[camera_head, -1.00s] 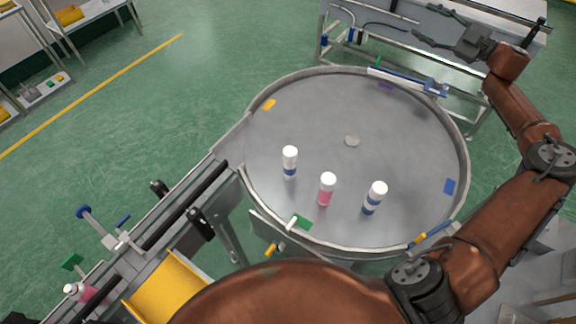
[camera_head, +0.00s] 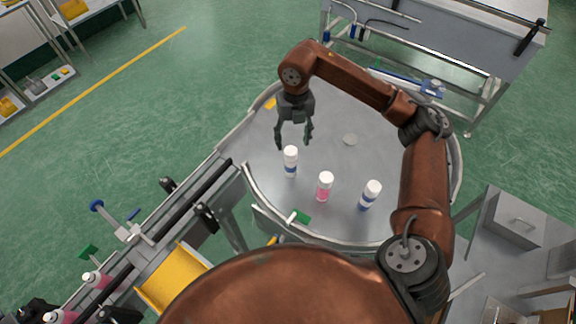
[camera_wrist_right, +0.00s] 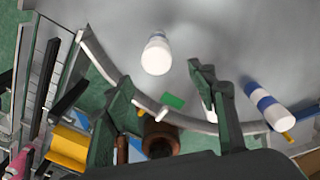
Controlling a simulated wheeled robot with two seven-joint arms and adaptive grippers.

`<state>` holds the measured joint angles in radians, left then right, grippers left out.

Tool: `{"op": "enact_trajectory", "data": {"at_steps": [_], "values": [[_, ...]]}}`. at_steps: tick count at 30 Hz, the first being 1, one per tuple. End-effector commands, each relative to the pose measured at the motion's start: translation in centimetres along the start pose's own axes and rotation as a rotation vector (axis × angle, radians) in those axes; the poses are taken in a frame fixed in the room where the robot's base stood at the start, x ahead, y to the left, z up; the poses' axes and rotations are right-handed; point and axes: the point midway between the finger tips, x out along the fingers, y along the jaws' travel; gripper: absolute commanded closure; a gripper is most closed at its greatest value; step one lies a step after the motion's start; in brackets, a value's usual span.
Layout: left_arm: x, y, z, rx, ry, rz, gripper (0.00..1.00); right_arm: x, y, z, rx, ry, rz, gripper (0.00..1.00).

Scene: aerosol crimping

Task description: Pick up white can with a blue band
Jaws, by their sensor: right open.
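A white can with a blue band (camera_head: 290,163) stands upright at the left of the round table. My right gripper (camera_head: 293,143) is open and empty, pointing down just behind and above this can. A second white can with a blue band (camera_head: 370,195) stands upright further right; it also shows at the right of the wrist view (camera_wrist_right: 268,103). In the wrist view a white-topped can (camera_wrist_right: 156,56) appears between and beyond the spread fingers (camera_wrist_right: 160,80); its band is hardly visible. My left gripper is not in view.
A pink-banded white can (camera_head: 325,187) stands between the two blue-banded ones. A conveyor (camera_head: 185,205) with pink cans (camera_head: 95,279) and a yellow chute (camera_head: 172,277) lie at lower left.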

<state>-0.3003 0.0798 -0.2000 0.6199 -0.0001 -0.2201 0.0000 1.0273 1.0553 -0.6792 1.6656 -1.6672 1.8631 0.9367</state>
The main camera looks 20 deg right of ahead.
Motion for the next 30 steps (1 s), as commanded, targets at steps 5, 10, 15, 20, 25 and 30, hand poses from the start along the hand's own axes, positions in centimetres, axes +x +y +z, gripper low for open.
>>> {"op": "enact_trajectory", "data": {"at_steps": [5, 10, 15, 20, 25, 30], "values": [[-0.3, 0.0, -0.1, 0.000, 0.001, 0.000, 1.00, 0.8, -0.1, 0.4, 0.000, -0.035, -0.035, 0.48], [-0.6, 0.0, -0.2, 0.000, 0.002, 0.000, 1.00, 2.6, 0.0, 0.5, -0.001, -0.034, -0.033, 0.48], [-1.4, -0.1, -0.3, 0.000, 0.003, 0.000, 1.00, 4.8, 0.3, 0.6, -0.001, -0.032, -0.032, 0.48], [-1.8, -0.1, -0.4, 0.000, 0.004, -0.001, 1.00, 6.9, 0.3, 0.7, 0.001, -0.032, -0.031, 0.48], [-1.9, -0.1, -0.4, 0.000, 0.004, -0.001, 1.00, 7.7, 0.3, 0.8, 0.001, -0.035, -0.032, 0.48], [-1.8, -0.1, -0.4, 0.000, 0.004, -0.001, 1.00, 7.7, 0.3, 0.8, 0.000, -0.035, -0.032, 0.49]]}}
